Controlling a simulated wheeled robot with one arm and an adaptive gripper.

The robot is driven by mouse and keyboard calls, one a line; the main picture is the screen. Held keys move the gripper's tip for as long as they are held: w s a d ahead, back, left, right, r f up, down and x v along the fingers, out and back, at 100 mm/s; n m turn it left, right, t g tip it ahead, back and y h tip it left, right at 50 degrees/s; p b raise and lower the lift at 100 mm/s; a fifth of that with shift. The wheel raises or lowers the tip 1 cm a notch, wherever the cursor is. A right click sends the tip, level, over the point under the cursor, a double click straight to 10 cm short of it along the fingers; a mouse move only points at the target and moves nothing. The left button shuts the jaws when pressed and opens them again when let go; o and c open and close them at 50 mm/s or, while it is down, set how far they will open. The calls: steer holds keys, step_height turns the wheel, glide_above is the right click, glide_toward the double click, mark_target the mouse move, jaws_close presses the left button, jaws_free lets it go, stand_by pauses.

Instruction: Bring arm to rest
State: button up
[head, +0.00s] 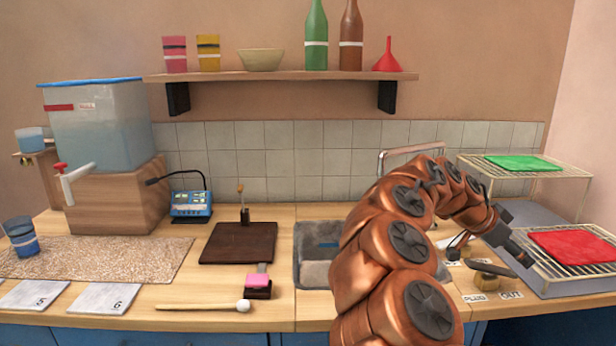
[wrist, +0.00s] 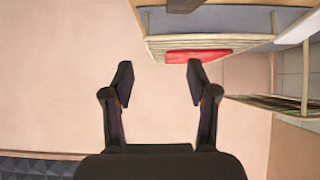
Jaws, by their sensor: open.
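My copper-coloured arm reaches across the right half of the head view, over the sink, with its end at the right. My gripper (head: 522,256) is beside the red board on the wire rack, and whether it touches is not clear. In the wrist view my gripper (wrist: 160,74) has its two dark fingers spread apart with nothing between them. The red board (head: 575,247) lies on the lower rack; it also shows in the wrist view (wrist: 197,55), beyond the fingertips.
A green board (head: 523,162) lies on the upper rack. The sink (head: 318,270) is partly hidden behind my arm. A brown board (head: 238,243), a mallet (head: 205,307) and a water tank (head: 97,125) stand or lie leftward. A shelf (head: 285,76) with bottles hangs above.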

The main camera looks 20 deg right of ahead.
steer(key=s+a+f+n+t+y, duration=0.1)
steer(key=s+a+f+n+y, duration=0.15)
steer(key=a, duration=0.55)
steer(key=s+a+f+n+y, duration=0.2)
steer(key=s+a+n, duration=0.15)
steer(key=a, duration=0.55)
steer(key=s+a+f+n+t+y, duration=0.15)
steer(key=a+n, duration=0.25)
steer(key=a, duration=0.4)
steer(key=s+a+f+n+g+y, duration=0.1)
steer(key=s+a+f+n+y, duration=0.1)
steer(key=s+a+f+n, duration=0.55)
steer(key=s+a+f+n+g+y, duration=0.2)
steer(key=s+a+n, duration=0.2)
steer(key=s+a, duration=0.45)
steer(key=w+r+p, duration=0.1)
steer(key=r+p, duration=0.6)
steer(key=r, duration=0.1)
steer(key=w+a+r+t+p, duration=0.1)
steer(key=w+r+p, duration=0.1)
steer(key=r+p, duration=0.6)
steer(key=shift+w+a+r, duration=0.2)
steer(key=shift+w+r, duration=0.1)
steer(key=shift+r, duration=0.45)
steer(key=shift+t, duration=0.25)
